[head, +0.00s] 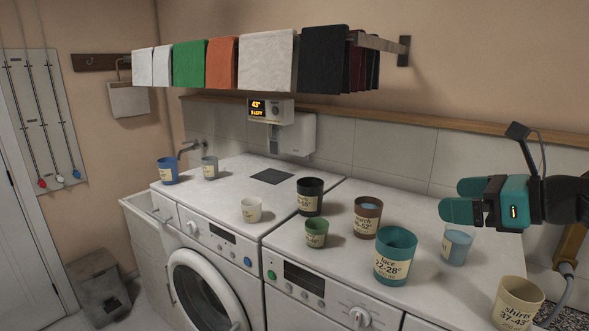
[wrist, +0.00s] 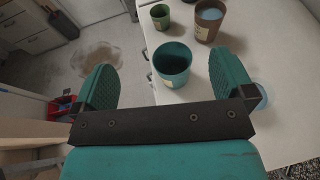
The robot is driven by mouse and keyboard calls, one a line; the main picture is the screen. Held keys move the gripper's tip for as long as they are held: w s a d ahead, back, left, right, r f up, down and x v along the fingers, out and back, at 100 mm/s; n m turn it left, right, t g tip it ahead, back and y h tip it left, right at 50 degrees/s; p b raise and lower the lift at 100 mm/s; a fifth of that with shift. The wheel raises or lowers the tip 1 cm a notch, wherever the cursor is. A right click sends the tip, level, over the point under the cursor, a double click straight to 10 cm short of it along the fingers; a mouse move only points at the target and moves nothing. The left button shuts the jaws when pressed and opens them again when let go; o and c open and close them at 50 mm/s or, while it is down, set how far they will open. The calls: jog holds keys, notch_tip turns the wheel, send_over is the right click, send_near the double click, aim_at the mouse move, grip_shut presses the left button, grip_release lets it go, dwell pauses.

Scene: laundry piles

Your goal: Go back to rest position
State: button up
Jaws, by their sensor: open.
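My gripper (head: 450,200) is at the right of the head view, held above the right machine's top and pointing left. Its teal fingers are apart with nothing between them; in the wrist view the open gripper (wrist: 165,85) also shows its two fingers well spread. The teal cup labelled "lace 22-28°" (head: 396,257) stands on the counter, below and left of the gripper. It shows beyond the fingers in the wrist view (wrist: 173,65). A light blue cup (head: 455,246) stands just under the gripper.
On the machine tops stand a brown cup (head: 366,218), a black cup (head: 310,197), a green cup (head: 316,234), a white cup (head: 251,210) and a blue cup (head: 168,170). A cream "shirts" cup (head: 517,304) is at the front right. Folded cloths hang on a rail (head: 378,45) above.

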jog(key=s+a+f+n+g+h+b, duration=0.1)
jog(key=s+a+f+n+g+b, duration=0.75)
jog(key=n, duration=0.85)
jog(key=s+a+f+n+g+h+b, duration=0.1)
jog(key=s+a+f+n+h, duration=0.1)
jog(key=s+n, duration=0.4)
jog(key=s+a+f+n+g+h+b, duration=0.1)
jog(key=s+f+n, duration=0.4)
jog(key=n, duration=0.5)
jog(key=shift+s+a+f+h, duration=0.3)
jog(key=shift+s+a+h, duration=0.45)
jog(key=shift+s+h, duration=0.25)
